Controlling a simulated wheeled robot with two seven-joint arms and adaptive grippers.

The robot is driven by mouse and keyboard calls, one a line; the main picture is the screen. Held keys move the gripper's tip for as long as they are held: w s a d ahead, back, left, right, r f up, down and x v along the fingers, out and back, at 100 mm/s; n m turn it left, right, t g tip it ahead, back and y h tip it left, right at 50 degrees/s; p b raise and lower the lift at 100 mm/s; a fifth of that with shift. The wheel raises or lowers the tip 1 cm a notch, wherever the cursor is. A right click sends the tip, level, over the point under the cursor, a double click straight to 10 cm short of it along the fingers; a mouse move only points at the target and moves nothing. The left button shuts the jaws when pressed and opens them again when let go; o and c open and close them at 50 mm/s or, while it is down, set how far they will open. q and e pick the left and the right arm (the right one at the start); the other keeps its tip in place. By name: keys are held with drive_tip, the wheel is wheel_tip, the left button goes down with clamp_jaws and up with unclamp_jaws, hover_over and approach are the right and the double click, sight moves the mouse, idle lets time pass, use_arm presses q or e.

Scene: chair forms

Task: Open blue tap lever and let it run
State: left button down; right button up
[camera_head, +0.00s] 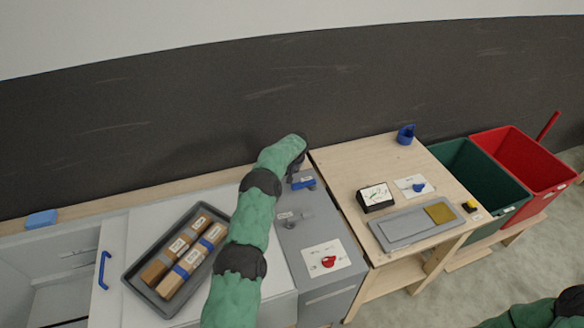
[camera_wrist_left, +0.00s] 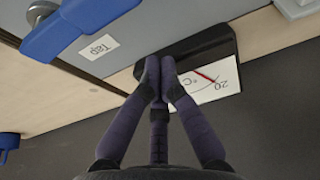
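The blue tap lever (camera_head: 303,183) sits at the back of a grey cabinet top in the head view, beside my left gripper (camera_head: 297,162). In the left wrist view the blue lever (camera_wrist_left: 85,22) is large at the upper left, beside a label (camera_wrist_left: 98,47) reading "Tap". My left gripper (camera_wrist_left: 160,72) has its fingers together, with nothing seen between them. Its tips are in front of a black gauge box (camera_wrist_left: 212,45) with a white face marked 20 °C; whether they touch is unclear. They are apart from the lever. Only part of my right arm shows at the lower right; its gripper is out of view.
A grey tray (camera_head: 135,283) with wrapped brown blocks lies left of my left arm. A wooden table (camera_head: 350,160) stands right, then green (camera_head: 478,172) and red (camera_head: 520,160) bins. A dark wall is behind.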

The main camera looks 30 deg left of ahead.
sight(304, 185)
use_arm(q)
drive_tip(key=shift+a+f, duration=0.1)
drive_tip(key=shift+f, duration=0.5)
drive_tip(key=shift+s+d+r, duration=0.1)
drive_tip(key=shift+s+d, duration=0.4)
drive_tip(key=shift+d, duration=0.1)
drive_tip(key=shift+s+d+p, duration=0.4)
drive_tip(key=shift+s+d, duration=0.35)
drive_tip(key=shift+d, duration=0.1)
drive_tip(key=shift+d, duration=0.1)
